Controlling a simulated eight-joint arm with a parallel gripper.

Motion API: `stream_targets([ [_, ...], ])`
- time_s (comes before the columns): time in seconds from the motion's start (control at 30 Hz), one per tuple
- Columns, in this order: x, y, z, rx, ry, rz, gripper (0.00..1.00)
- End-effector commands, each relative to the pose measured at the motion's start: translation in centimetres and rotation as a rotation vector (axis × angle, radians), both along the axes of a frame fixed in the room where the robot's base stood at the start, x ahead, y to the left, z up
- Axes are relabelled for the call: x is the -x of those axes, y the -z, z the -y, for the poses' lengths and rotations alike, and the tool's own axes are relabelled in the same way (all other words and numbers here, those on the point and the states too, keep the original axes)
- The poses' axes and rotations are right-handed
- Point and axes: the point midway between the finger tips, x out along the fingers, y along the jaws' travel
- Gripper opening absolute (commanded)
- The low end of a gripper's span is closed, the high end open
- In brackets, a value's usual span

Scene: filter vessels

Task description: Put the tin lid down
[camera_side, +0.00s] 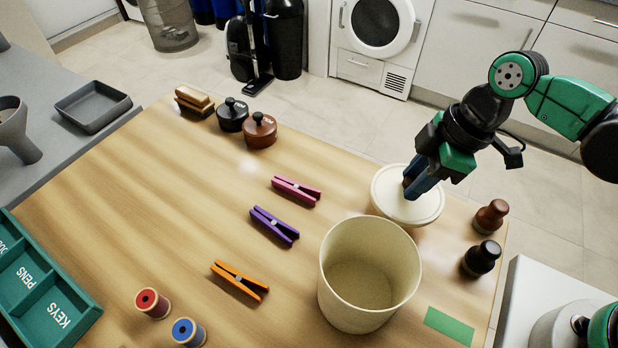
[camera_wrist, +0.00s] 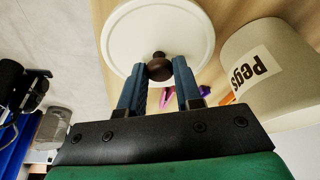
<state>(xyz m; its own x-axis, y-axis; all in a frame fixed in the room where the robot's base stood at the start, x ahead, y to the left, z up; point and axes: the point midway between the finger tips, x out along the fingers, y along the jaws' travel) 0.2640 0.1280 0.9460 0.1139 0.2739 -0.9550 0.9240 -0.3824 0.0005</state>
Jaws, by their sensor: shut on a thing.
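The tin lid (camera_side: 390,190) is a round, cream-white disc. It shows in the wrist view (camera_wrist: 135,35) with a dark brown knob (camera_wrist: 158,69) at its middle. My gripper (camera_side: 409,187) is shut on this knob, with one blue finger on each side. The lid is behind the open cream tin (camera_side: 336,285) in the side view and overlaps the table's back edge there. I cannot tell how far it is above the table. The tin stands upright and looks empty. The wrist view shows its "Pegs" label (camera_wrist: 254,74).
Pink (camera_side: 296,191), purple (camera_side: 274,227) and orange (camera_side: 240,281) pegs lie left of the tin. A green patch (camera_side: 449,326) is right of it. A brown (camera_side: 490,217) and a black shaker (camera_side: 482,259) stand near the right edge. Two lidded pots (camera_side: 260,131) stand at the back left.

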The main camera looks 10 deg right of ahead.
Motion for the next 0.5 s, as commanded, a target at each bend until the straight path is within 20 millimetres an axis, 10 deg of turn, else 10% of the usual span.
stream_targets([
  [0.5,0.0,4.2,0.0,0.000,0.000,0.000,0.00],
])
